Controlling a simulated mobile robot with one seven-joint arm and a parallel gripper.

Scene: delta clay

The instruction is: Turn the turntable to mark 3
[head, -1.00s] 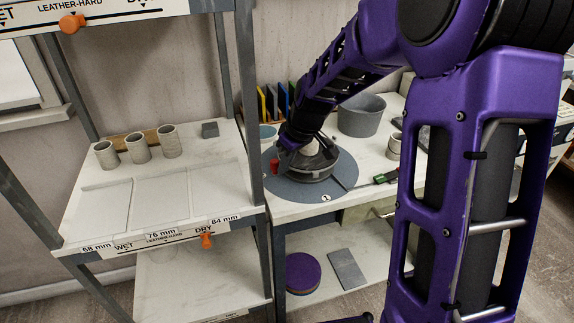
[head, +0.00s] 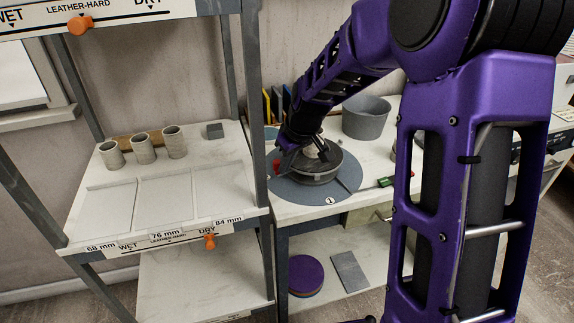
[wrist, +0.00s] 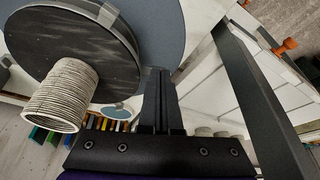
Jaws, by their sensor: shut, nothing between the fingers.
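The turntable (head: 322,175) is a dark round wheel on a wider blue-grey disc (head: 338,197) on the bench. A round label reading 1 (head: 330,200) shows at the disc's front edge; I cannot see a mark 3. A ribbed clay cylinder (wrist: 62,95) stands on the wheel (wrist: 85,40) in the wrist view; in the head view my gripper partly covers it. A red piece (head: 277,166) shows at the turntable's left. My gripper (wrist: 159,72) is shut and empty, with its fingertips beside the wheel's rim, over the blue-grey disc. I cannot tell whether it touches the rim.
A grey shelf post (head: 254,110) stands just left of the bench. The shelf (head: 215,175) holds several clay cylinders (head: 143,148). A grey tub (head: 366,118) stands behind the turntable, and a green-handled tool (head: 385,182) lies to its right.

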